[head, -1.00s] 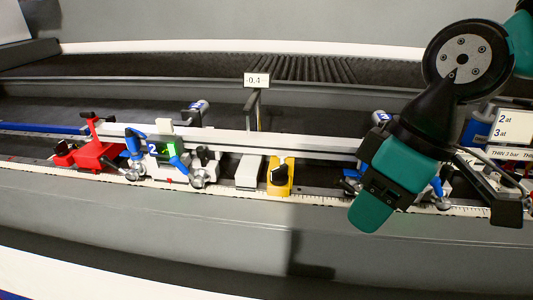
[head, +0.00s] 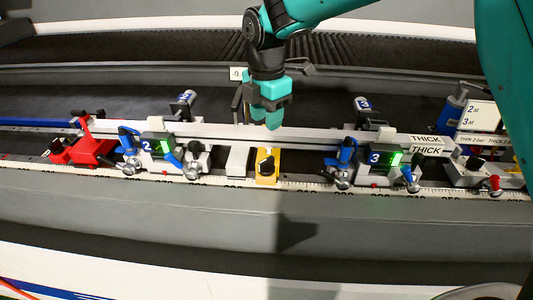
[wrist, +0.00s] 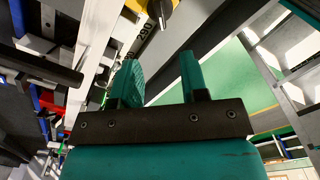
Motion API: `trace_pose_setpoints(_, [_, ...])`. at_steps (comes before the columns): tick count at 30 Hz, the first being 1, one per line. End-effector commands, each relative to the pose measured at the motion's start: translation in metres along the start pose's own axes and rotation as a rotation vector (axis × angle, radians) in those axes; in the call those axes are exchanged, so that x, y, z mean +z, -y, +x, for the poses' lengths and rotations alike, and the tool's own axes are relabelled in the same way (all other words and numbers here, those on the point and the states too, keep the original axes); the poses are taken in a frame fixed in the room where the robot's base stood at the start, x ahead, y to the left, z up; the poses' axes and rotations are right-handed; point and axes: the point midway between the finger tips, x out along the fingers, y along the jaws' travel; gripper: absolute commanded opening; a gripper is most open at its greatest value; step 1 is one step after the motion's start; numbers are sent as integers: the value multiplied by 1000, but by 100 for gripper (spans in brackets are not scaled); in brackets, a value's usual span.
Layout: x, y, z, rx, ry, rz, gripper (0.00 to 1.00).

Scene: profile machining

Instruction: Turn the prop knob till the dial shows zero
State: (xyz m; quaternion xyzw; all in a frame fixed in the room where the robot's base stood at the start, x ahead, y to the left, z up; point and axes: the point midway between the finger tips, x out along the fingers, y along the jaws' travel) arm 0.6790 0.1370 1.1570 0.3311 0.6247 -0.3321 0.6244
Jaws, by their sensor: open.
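The black prop knob (head: 266,163) sits on a yellow block (head: 267,180) at the front of the bench, below the long pale profile (head: 310,136). The dial plate (head: 236,73) behind is partly covered by my arm; only the start of its reading, "-0.", shows. My gripper (head: 272,118) points down over the profile, above the knob in the picture and apart from it. In the wrist view my gripper (wrist: 160,78) has its two teal fingers spread, with nothing between them. The knob (wrist: 160,10) and part of the yellow block (wrist: 134,5) show at the top edge there.
Clamp unit 2 (head: 158,145) stands left of the knob and clamp unit 3 (head: 381,158) right. A red clamp (head: 92,149) is at the far left. A white scale strip (head: 300,185) runs along the front edge. The grey front below is clear.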

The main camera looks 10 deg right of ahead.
Motion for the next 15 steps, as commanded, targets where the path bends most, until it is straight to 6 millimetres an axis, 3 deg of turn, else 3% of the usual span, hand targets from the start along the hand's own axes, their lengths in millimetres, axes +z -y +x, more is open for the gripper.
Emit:
trace_pose_setpoints(9, [0, 1, 71, -5, -1, 1, 40])
trace_pose_setpoints(15, [0, 1, 104, -2, -1, 2, 40])
